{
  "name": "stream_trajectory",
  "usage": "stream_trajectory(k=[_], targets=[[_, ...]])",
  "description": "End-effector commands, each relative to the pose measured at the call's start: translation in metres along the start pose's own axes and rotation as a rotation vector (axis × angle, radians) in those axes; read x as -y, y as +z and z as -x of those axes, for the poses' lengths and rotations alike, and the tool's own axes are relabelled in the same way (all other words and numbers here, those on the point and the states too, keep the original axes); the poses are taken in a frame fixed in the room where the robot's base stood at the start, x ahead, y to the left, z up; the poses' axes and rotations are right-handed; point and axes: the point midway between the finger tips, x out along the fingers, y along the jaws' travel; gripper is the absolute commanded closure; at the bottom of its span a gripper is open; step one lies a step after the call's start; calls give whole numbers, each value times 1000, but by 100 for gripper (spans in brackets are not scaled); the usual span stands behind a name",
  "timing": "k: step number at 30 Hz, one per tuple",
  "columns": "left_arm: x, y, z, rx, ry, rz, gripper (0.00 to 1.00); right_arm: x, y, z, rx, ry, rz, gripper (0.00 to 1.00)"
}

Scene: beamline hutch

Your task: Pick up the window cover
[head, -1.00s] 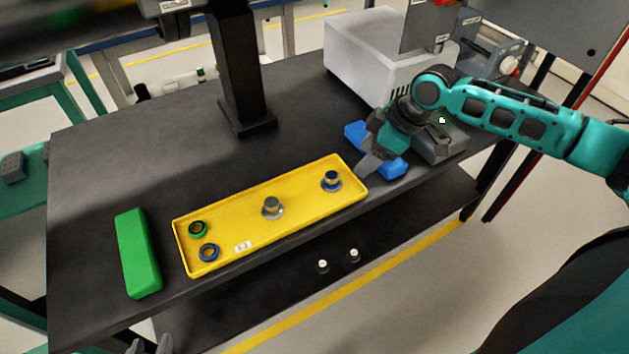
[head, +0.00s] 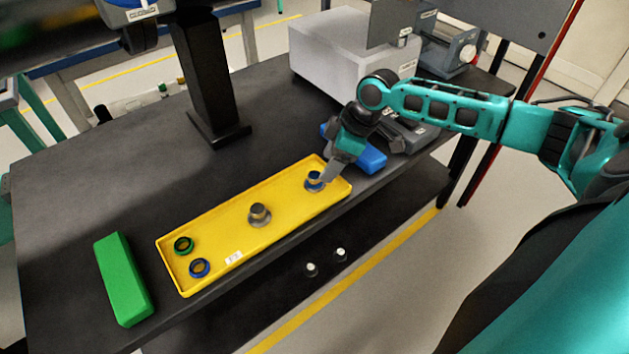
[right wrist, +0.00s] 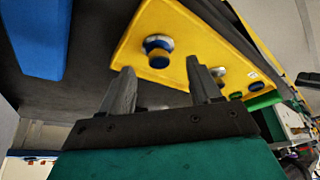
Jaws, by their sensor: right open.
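The yellow tray (head: 215,225) lies on the dark table. At its right end stands a round grey-based piece with a blue band (head: 314,180), which also shows in the right wrist view (right wrist: 158,50). A similar grey piece (head: 259,213) stands mid-tray. A green ring (head: 184,246) and a blue ring (head: 199,268) lie at the left end. No label tells me which is the window cover. My right gripper (head: 327,180) is open and empty, its tips close to the blue-banded piece. In the right wrist view its fingers (right wrist: 160,72) point towards that piece. My left gripper is out of view.
A blue block (head: 371,160) lies behind my right gripper, partly hidden by it. A green block (head: 122,280) lies left of the tray. A black post (head: 205,80) and a pale box (head: 335,58) stand behind. The table between post and tray is clear.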

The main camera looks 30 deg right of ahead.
Motion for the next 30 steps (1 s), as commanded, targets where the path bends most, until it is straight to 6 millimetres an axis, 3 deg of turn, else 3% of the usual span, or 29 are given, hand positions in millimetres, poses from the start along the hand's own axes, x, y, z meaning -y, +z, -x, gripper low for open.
stream_trajectory(k=[10, 20, 30], targets=[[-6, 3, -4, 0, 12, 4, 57, -3, -12, -46, 0, -2, -1, 37], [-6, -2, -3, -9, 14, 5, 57, -3, -12, -51, 0, 0, 0, 38], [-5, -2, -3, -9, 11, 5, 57, -3, -11, -51, 0, 0, 0, 71]])
